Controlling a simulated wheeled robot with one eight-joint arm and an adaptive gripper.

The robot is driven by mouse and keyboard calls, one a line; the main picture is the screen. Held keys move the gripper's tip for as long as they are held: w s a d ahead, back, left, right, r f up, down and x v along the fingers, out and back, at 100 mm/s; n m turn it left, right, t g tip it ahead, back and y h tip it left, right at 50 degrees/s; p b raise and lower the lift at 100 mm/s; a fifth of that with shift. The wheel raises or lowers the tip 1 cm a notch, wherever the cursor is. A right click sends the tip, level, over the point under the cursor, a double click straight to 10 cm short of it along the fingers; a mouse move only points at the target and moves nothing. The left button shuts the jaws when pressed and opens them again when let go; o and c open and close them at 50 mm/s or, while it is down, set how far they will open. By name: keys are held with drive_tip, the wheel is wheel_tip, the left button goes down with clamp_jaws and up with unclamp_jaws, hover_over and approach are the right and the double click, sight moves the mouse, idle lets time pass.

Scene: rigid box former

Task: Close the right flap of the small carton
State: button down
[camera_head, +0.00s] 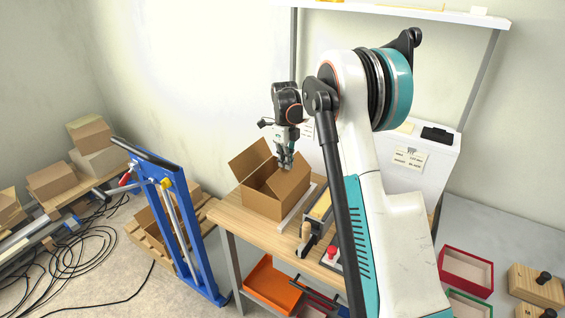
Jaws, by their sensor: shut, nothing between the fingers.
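The small brown carton (262,197) stands upright on the wooden table. Its left flap (249,158) stands up and leans outward. The right flap (289,183) shows below my gripper, at the carton's right side; its exact angle is hard to tell. My gripper (286,165) points down over the carton's right part, with its fingers together and nothing between them. The fingertips are close to the right flap; I cannot tell whether they touch it.
A blue frame (176,220) stands to the left. Cables lie on the floor. A white cabinet (430,165) stands behind.

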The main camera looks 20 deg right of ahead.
drive_tip(key=shift+w+a+f, duration=0.3)
drive_tip(key=shift+w+f, duration=0.1)
drive_tip(key=shift+w, duration=0.1)
drive_tip(key=shift+w+a+f+b, duration=0.2)
drive_tip(key=shift+w+a+f, duration=0.15)
drive_tip(key=shift+w+f, duration=0.25)
drive_tip(key=shift+w+a+f+b, duration=0.3)
drive_tip(key=shift+w+f, duration=0.1)
drive_tip(key=shift+f, duration=0.45)
drive_tip(key=shift+w+a+f+b, duration=0.15)
drive_tip(key=shift+w+a+f, duration=0.2)
drive_tip(key=shift+w+f, duration=0.25)
drive_tip(key=shift+f, duration=0.15)
drive_tip(key=shift+s+r, duration=0.1)
drive_tip(key=shift+r, duration=0.1)
